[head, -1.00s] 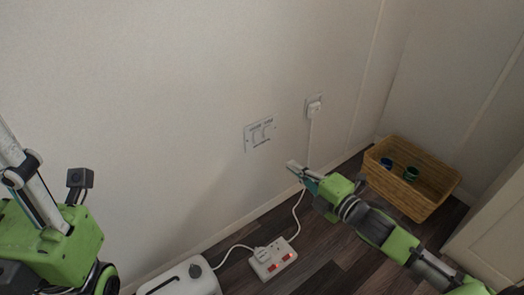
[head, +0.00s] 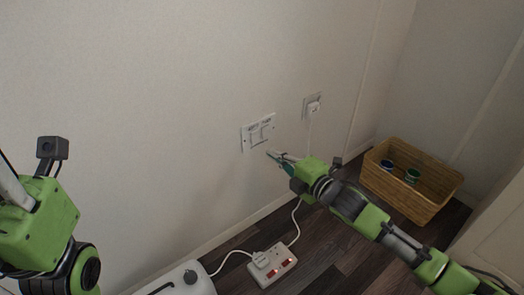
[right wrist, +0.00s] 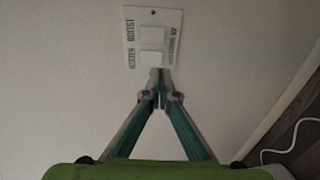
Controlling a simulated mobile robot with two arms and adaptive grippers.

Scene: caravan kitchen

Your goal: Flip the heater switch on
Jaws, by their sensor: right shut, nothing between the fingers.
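The heater switch is on a white wall plate (head: 258,132) with two rocker switches. In the right wrist view the plate (right wrist: 131,50) has dark printed labels, including what reads as HEATER and BOOST. My right gripper (head: 272,154) is shut and empty, its tips just below the plate. In the right wrist view the closed fingertips (right wrist: 161,72) overlap the plate's lower edge, close to the lower rocker (right wrist: 151,58). I cannot tell whether they touch it. The rocker positions are too small to read. Part of my left arm shows at the left edge; its fingers do not show.
A wall socket with a white plug (head: 313,106) is right of the plate. Its cable runs down to a power strip (head: 272,265) with red switches on the dark floor. A wicker basket (head: 430,203) stands at right. A white appliance (head: 186,281) is at the bottom.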

